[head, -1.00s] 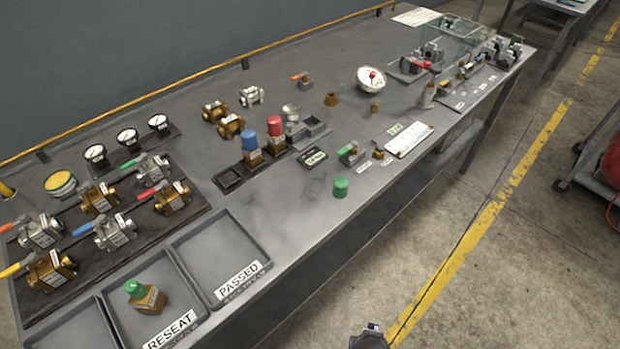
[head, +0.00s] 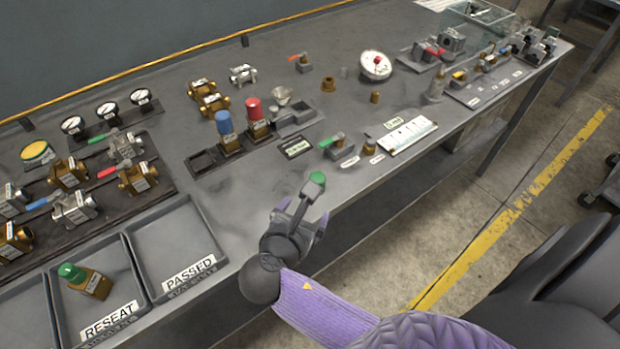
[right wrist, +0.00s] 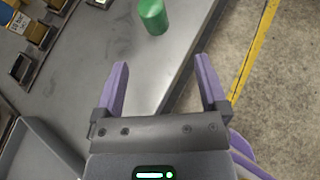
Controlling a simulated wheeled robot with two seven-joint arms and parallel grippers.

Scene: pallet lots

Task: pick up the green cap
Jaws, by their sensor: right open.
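The green cap (head: 318,177) stands on the bench near its front edge. In the head view its lower part is hidden behind my right gripper (head: 303,209). In the right wrist view the green cap (right wrist: 153,16) sits at the top of the picture, beyond the open fingers and roughly in line with the gap between them. My right gripper (right wrist: 160,62) is open and empty, with its purple fingers apart and clear of the cap. My left gripper is not in view.
A brown block with a green top (head: 90,282) sits in the RESEAT tray (head: 65,338); the PASSED tray (head: 150,240) is empty. Bench around the cap is mostly clear.

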